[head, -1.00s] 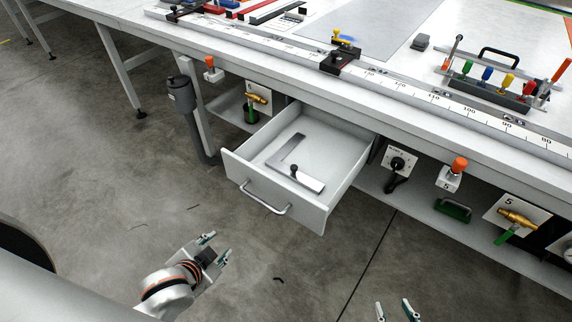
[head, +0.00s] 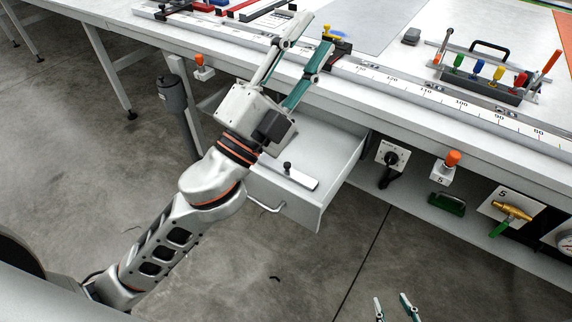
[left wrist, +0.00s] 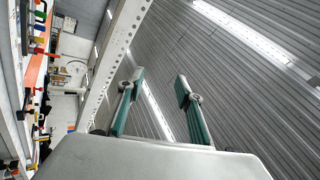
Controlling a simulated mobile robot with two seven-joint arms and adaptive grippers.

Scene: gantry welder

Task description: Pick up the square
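The square (head: 300,178) lies in the open drawer (head: 340,165) under the workbench. In the head view only its light stock with a small black knob shows; my left arm and gripper cover the rest. My left gripper (head: 306,45) is open and empty, raised above the drawer, its fingers overlapping the bench edge in the picture. In the left wrist view its two fingers (left wrist: 160,88) are spread with nothing between them, facing the ceiling and wall. My right gripper (head: 394,308) shows only as two separated fingertips at the bottom edge, with nothing seen between them.
The drawer has a bar handle (head: 266,204) on its front. The workbench carries a long scale rail (head: 430,93) and a rack of coloured-handled tools (head: 490,75). Orange-topped switches (head: 452,160) and a brass valve (head: 512,211) are under the bench edge. The floor in front is mostly clear.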

